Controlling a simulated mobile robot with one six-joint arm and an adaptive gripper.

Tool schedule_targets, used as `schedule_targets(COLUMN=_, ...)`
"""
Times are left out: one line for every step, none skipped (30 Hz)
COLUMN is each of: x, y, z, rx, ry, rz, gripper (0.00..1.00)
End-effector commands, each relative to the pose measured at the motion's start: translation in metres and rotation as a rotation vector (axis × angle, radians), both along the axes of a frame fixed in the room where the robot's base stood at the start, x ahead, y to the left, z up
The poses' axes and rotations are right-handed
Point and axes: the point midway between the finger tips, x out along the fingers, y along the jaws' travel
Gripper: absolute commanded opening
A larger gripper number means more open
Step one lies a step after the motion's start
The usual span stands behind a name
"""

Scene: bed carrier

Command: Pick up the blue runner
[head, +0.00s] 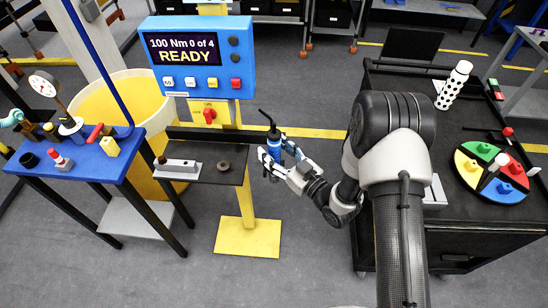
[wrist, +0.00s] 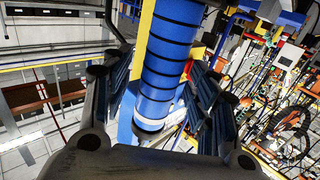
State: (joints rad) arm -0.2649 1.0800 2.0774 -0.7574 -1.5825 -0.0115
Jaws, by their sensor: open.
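The blue runner (head: 274,141) is upright near the middle of the head view, with a black bent piece at its top. In the wrist view it is a thick blue cylinder (wrist: 165,64) with dark rings. My gripper (head: 277,156) is at the runner, its fingers spread. In the wrist view the open fingers of my gripper (wrist: 158,84) stand on either side of the blue body, with gaps visible at both sides. Whether either finger touches it, I cannot tell. The runner's lower end is partly hidden by my gripper in the head view.
A dark shelf (head: 220,176) on a yellow stand is left of the runner, below a blue control box (head: 199,55) reading "READY". A blue table (head: 75,160) with small parts is farther left. A black cart (head: 465,118) with a coloured disc (head: 491,172) is at right.

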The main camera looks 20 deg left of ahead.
Motion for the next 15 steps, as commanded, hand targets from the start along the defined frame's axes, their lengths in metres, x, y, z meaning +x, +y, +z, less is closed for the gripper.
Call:
schedule_targets(x=0.0019, y=0.0040, z=-0.0001, rx=0.000, ry=-0.001, rz=0.001, gripper=0.54)
schedule_targets(x=0.0028, y=0.0052, z=0.0000, rx=0.001, ry=-0.001, rz=0.000, gripper=0.54)
schedule_targets(x=0.0037, y=0.0061, z=0.0000, rx=0.001, ry=0.000, rz=-0.001, gripper=0.54)
schedule_targets(x=0.0041, y=0.0064, z=0.0000, rx=0.001, ry=0.002, rz=-0.001, gripper=0.54)
schedule_targets(x=0.0043, y=0.0064, z=0.0000, rx=0.001, ry=0.002, rz=-0.002, gripper=0.54)
schedule_targets(x=0.0043, y=0.0063, z=0.0001, rx=0.001, ry=0.002, rz=-0.002, gripper=0.54)
schedule_targets(x=0.0043, y=0.0062, z=0.0001, rx=0.001, ry=0.002, rz=-0.002, gripper=0.54)
schedule_targets(x=0.0041, y=0.0062, z=0.0001, rx=0.001, ry=0.002, rz=-0.002, gripper=0.54)
schedule_targets(x=0.0041, y=0.0062, z=0.0001, rx=0.001, ry=0.002, rz=-0.002, gripper=0.54)
schedule_targets(x=0.0041, y=0.0062, z=0.0001, rx=0.001, ry=0.001, rz=-0.002, gripper=0.53)
schedule_targets(x=0.0041, y=0.0061, z=0.0001, rx=0.001, ry=0.001, rz=-0.001, gripper=0.51)
schedule_targets(x=0.0041, y=0.0061, z=0.0001, rx=0.001, ry=0.001, rz=-0.001, gripper=0.48)
schedule_targets(x=0.0040, y=0.0061, z=0.0001, rx=0.001, ry=0.001, rz=-0.001, gripper=0.46)
schedule_targets(x=0.0039, y=0.0060, z=0.0001, rx=0.001, ry=0.001, rz=-0.001, gripper=0.44)
schedule_targets(x=0.0039, y=0.0060, z=0.0001, rx=0.001, ry=0.001, rz=-0.001, gripper=0.41)
